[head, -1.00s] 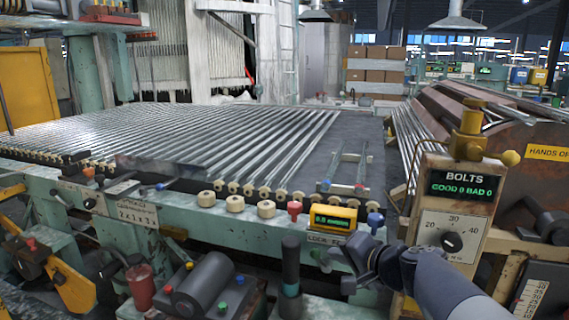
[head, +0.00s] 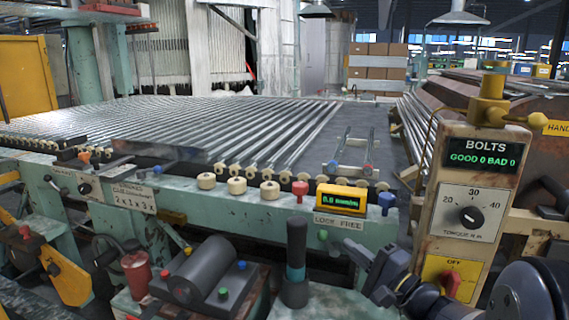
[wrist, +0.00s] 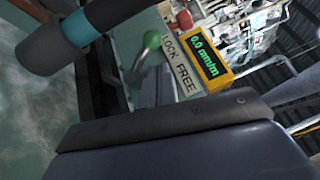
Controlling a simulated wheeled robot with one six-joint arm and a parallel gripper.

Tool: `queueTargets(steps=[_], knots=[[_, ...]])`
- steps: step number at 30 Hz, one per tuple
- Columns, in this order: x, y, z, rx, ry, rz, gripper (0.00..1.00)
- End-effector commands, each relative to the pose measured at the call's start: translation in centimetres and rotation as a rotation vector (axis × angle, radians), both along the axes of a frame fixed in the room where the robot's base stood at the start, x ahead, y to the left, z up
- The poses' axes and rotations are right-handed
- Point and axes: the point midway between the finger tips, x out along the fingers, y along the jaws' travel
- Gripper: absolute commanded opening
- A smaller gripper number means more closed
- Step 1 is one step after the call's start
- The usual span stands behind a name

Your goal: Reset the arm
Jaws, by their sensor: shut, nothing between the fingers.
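My gripper (head: 356,254) is in the head view at lower centre-right, on the end of my dark arm. Its fingers are shut and empty, pointing up and left toward the front of the green bench (head: 170,203). It hangs in front of the LOCK FREE label (head: 338,222) and appears apart from the bench. In the wrist view, the closed fingers (wrist: 155,85) show beyond a dark plate on my wrist. Past them are a green knob (wrist: 152,40), the LOCK FREE label (wrist: 180,68) and a yellow display (wrist: 210,57).
A dark upright cylinder with a teal band (head: 296,262) stands left of my gripper. The BOLTS panel (head: 473,190) rises on the right, close to my arm. Red (head: 300,190) and blue (head: 387,201) knobs flank the display.

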Motion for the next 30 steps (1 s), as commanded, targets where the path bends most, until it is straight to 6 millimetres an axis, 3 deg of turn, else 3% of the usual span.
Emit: queueTargets(steps=[4,12,21,30], knots=[[-0.2,-1.9,-0.6,0.093,-0.063,-0.051,0.0],[-0.7,-2.7,-1.9,0.308,-0.129,-0.057,0.0],[-4.4,-5.1,-3.6,0.298,-0.128,-0.058,0.0],[-5.8,-5.8,-4.3,0.297,-0.127,-0.054,0.0]])
